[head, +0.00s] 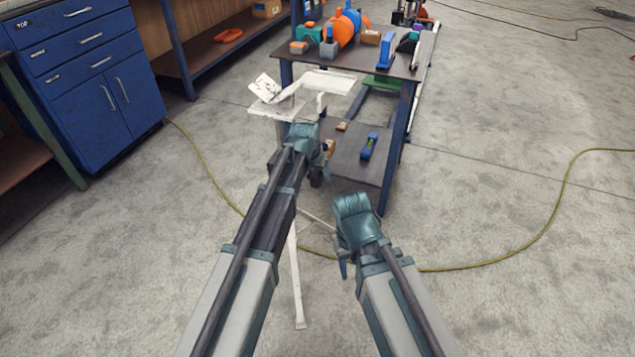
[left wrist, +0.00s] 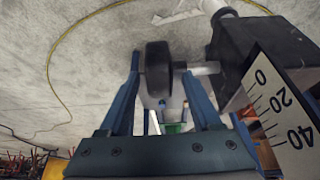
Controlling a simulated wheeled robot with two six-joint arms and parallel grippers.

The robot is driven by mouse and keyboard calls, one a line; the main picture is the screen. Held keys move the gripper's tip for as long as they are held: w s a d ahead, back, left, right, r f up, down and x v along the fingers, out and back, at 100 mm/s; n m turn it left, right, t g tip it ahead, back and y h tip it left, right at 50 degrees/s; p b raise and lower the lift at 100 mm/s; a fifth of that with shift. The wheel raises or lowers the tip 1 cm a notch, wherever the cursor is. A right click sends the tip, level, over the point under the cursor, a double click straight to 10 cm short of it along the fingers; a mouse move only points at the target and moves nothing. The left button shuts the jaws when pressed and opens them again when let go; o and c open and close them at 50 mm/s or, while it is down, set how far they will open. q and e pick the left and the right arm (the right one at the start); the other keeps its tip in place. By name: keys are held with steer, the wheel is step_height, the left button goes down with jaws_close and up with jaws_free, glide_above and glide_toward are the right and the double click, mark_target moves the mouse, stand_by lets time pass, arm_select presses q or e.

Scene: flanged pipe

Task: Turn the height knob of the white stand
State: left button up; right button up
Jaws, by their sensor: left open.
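The white stand (head: 291,105) is in the head view, with a tray-like top and a thin leg reaching the floor. Its dark height knob (left wrist: 158,72) is in the left wrist view, on a short metal shaft that runs right into a black block (left wrist: 235,50). My left gripper (left wrist: 161,68) is open, with one blue finger on each side of the knob; I cannot tell whether they touch it. In the head view my left gripper (head: 312,160) is just below the stand's top and hides the knob. My right gripper (head: 350,235) is lower right, apart from the stand; its fingers are mostly hidden.
A dark workbench (head: 345,71) with orange, blue and green parts stands behind the stand. Its lower shelf (head: 345,160) is close to my left gripper. A scale plate (left wrist: 280,115) sits beside the block. A yellow cable (head: 520,246) lies on open floor at right.

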arm_select(q)
steer(key=shift+w+f, duration=0.15)
steer(key=shift+f, duration=0.15)
jaws_close()
steer(key=shift+w+d+r+g+y+p, duration=0.15)
steer(key=shift+w+r+g+y+p, duration=0.2)
steer(key=shift+g+p, duration=0.4)
steer(key=shift+w+f+g, duration=0.15)
steer(key=shift+f+g, duration=0.15)
steer(key=shift+g, duration=0.45)
steer(key=shift+s+g+y, duration=0.2)
steer(key=shift+g+y, duration=0.15)
steer(key=shift+g, duration=0.15)
jaws_free()
